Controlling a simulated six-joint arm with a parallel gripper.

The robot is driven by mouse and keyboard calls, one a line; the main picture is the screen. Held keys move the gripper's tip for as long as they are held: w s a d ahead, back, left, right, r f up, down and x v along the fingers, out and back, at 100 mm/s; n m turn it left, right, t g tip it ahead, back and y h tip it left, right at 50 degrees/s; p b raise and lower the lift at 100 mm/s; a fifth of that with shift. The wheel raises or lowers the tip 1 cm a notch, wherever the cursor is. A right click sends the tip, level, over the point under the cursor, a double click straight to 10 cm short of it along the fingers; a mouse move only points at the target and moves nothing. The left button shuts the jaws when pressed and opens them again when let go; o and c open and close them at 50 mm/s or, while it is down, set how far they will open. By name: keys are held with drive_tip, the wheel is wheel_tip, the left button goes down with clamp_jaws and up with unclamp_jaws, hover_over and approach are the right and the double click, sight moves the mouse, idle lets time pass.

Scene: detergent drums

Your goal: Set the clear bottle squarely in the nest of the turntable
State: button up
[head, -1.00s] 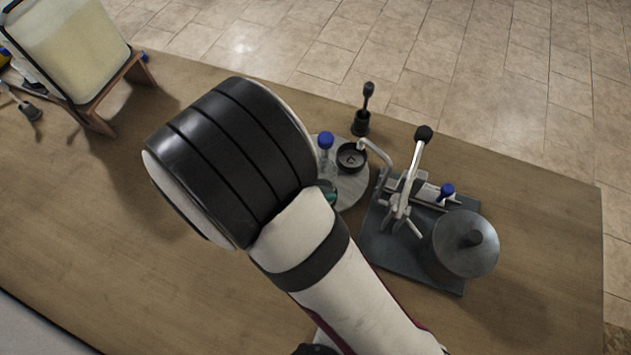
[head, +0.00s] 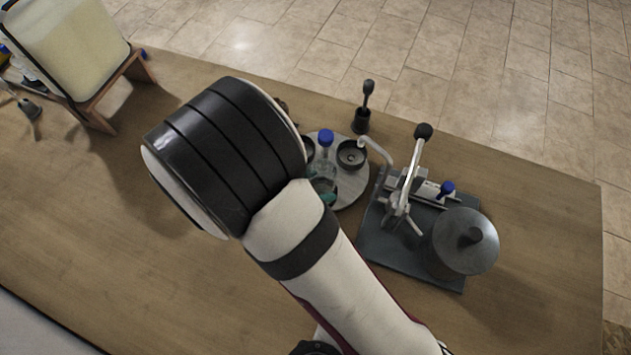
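The clear bottle (head: 325,155) has a blue cap and stands roughly upright over the turntable, its lower part beside my arm. The turntable (head: 352,184) is a pale grey disc with dark round nests. One empty nest (head: 351,156) is right of the bottle, and another dark nest (head: 307,149) is partly hidden at left. Teal patches (head: 328,198) show low at the bottle; I cannot tell if they belong to my gripper. My black and white wrist hides most of the gripper, so its grip and the bottle's seating are unclear.
Right of the turntable, a lever press (head: 407,190) stands on a dark plate with a blue-capped item (head: 446,188) and a grey drum (head: 465,242). A black upright tool (head: 362,120) stands behind. A tank (head: 68,45) on a wooden stand is at far left.

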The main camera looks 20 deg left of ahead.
drive_tip(key=shift+f, duration=0.2)
drive_tip(key=shift+f, duration=0.65)
drive_tip(key=o, duration=1.5)
drive_tip(key=v, duration=1.5)
drive_tip(key=shift+s+a+r, duration=0.2)
drive_tip(key=shift+s+r, duration=0.05)
